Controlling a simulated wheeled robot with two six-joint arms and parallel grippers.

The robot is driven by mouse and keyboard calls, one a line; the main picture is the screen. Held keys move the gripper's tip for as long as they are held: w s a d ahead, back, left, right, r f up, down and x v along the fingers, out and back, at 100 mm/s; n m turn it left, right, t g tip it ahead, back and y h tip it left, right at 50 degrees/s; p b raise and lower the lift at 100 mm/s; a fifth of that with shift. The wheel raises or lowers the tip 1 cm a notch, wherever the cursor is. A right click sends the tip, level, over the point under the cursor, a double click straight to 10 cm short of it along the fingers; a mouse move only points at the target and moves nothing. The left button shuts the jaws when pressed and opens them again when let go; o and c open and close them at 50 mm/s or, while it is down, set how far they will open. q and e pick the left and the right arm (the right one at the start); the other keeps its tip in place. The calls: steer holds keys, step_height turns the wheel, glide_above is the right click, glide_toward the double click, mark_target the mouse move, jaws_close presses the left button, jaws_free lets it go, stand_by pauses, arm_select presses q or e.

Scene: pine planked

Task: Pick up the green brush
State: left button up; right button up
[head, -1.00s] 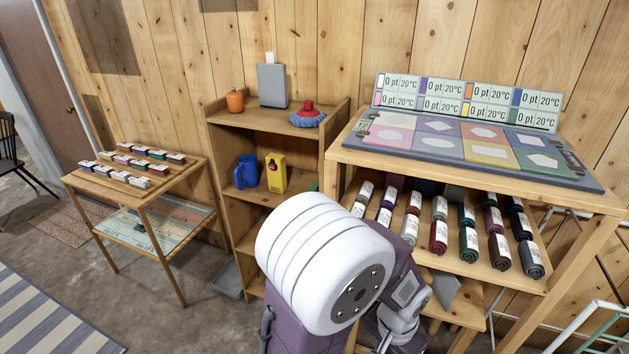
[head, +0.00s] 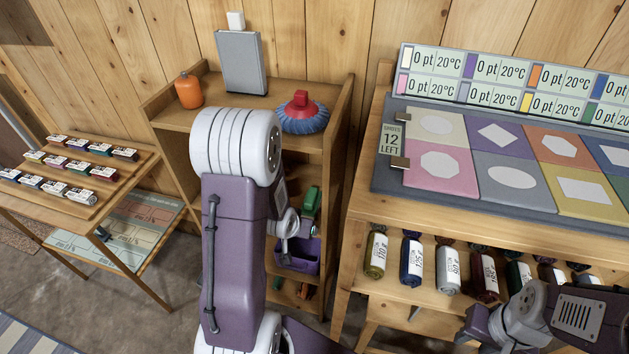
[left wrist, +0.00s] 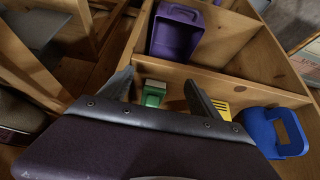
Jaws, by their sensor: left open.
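The green brush (head: 312,200) is on the middle shelf of the wooden shelf unit in the head view, partly hidden behind my left arm. In the left wrist view, a green block with a pale end, which looks like the brush (left wrist: 153,93), shows between the fingers of my left gripper (left wrist: 162,92). That gripper is open and empty, with a finger on each side of the block in the picture; I cannot tell the remaining distance. In the head view its jaws are hidden. My right gripper (head: 479,325) is at the lower right, and its jaws are unclear.
A purple bin (head: 298,257) is below the brush. A blue jug (left wrist: 288,132) and a yellow object (left wrist: 221,109) share the brush's shelf. A red-and-blue brush (head: 302,112) and an orange bottle (head: 188,90) stand on top. Rolls fill the right rack.

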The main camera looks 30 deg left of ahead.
mark_target(310, 199)
arm_select(q)
steer(key=w+p, duration=0.1)
steer(key=w, duration=0.2)
steer(key=w+a+p, duration=0.1)
steer(key=w, duration=0.2)
steer(key=w+a+p, duration=0.1)
steer(key=w, duration=0.2)
steer(key=shift+w+a+r, duration=0.1)
steer(key=shift+a+r, duration=0.05)
steer(key=shift+r, duration=0.25)
steer(key=shift+w, duration=0.4)
steer(key=shift+s+r, duration=0.15)
steer(key=shift+w+a+p, duration=0.15)
steer(key=shift+w+p, duration=0.2)
steer(key=shift+w, duration=0.05)
steer(key=x, duration=0.5)
steer(key=shift+w, duration=0.2)
steer(key=shift+s, duration=0.15)
arm_select(e)
steer(key=r, duration=0.1)
steer(key=s+r, duration=0.2)
steer(key=r, duration=0.1)
steer(key=shift+d, duration=0.25)
arm_select(q)
steer(key=c, duration=1.5)
